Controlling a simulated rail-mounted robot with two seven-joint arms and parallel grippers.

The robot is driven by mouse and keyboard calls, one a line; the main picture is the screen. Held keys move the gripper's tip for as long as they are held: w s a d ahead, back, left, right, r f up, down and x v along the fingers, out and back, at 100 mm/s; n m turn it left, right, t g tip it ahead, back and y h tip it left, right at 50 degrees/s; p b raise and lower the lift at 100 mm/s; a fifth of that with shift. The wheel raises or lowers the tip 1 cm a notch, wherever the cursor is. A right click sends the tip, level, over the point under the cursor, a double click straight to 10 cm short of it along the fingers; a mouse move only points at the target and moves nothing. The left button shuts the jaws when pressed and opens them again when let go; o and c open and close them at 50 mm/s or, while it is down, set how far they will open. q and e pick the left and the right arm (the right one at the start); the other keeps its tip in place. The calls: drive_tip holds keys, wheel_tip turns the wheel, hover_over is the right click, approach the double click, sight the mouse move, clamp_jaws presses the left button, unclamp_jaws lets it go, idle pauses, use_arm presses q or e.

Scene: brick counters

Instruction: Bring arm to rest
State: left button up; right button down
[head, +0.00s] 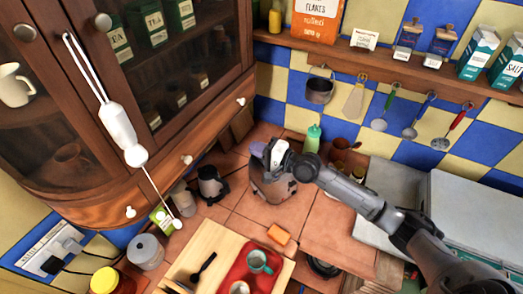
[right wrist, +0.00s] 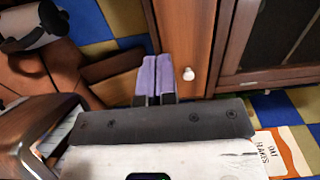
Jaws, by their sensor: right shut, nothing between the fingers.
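My right arm reaches in from the lower right of the head view. Its gripper (head: 272,153) is above the tiled counter, in front of a metal toaster-like appliance (head: 272,186) that it partly hides. In the right wrist view the two purple fingertips (right wrist: 154,76) are together with nothing between them. They show against a wooden cabinet (right wrist: 185,30) with a white knob.
A tall glass-door cabinet (head: 150,85) stands at the left, with a white long-handled utensil (head: 120,125) before it. A green bottle (head: 313,138) is behind the gripper. A shelf (head: 380,65) with hanging utensils runs along the back.

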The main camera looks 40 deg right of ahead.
drive_tip(key=shift+v, duration=0.85)
drive_tip(key=s+a+f+n+g+h, duration=0.2)
drive_tip(key=s+a+f+n+g, duration=0.3)
drive_tip(key=s, duration=0.6)
drive_tip(key=s+a+f+n+g+h, duration=0.2)
drive_tip(key=s+a+f+n+g, duration=0.3)
drive_tip(key=s+f, duration=0.5)
drive_tip(key=s+a+f+n+g+h, duration=0.2)
drive_tip(key=s+a+f+n+g, duration=0.25)
drive_tip(key=s, duration=0.85)
wheel_tip(320, 180, up, 13)
drive_tip(key=n+t+p, duration=0.1)
drive_tip(key=p, duration=1.1)
drive_tip(key=shift+s+a, duration=0.2)
